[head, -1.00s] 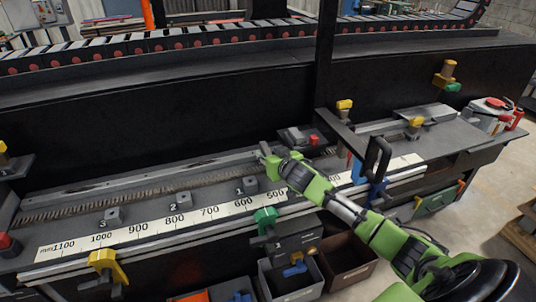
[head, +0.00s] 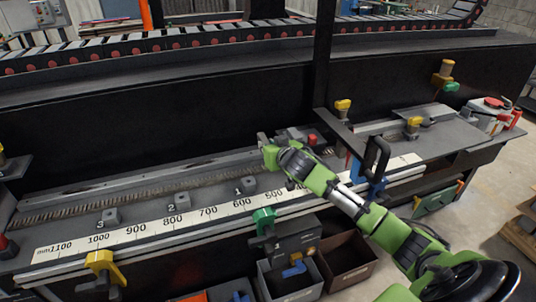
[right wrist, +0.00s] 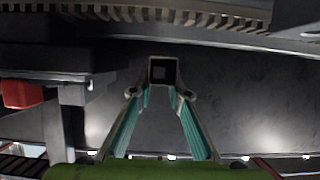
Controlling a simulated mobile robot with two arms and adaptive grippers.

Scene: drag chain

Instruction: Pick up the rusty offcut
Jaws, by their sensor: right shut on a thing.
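My right gripper (head: 264,146) is above the rear part of the workbench, behind the ruler's 500–600 marks. In the right wrist view my right gripper (right wrist: 162,88) has its teal-padded fingers closed on a small square, hollow-looking piece (right wrist: 163,60), seen end-on. It looks dark inside with a pale grey rim, and I see no clear rust on it; I take it for the offcut. In the head view a bit of grey shows at the fingertips, too small to make out. My left gripper is not in view.
A white ruler (head: 137,234) runs along the bench front, with numbered grey blocks behind it. A black upright post (head: 322,60) and a blue clamp with black handle (head: 377,160) stand near my right arm. Open bins (head: 345,262) sit below the front edge.

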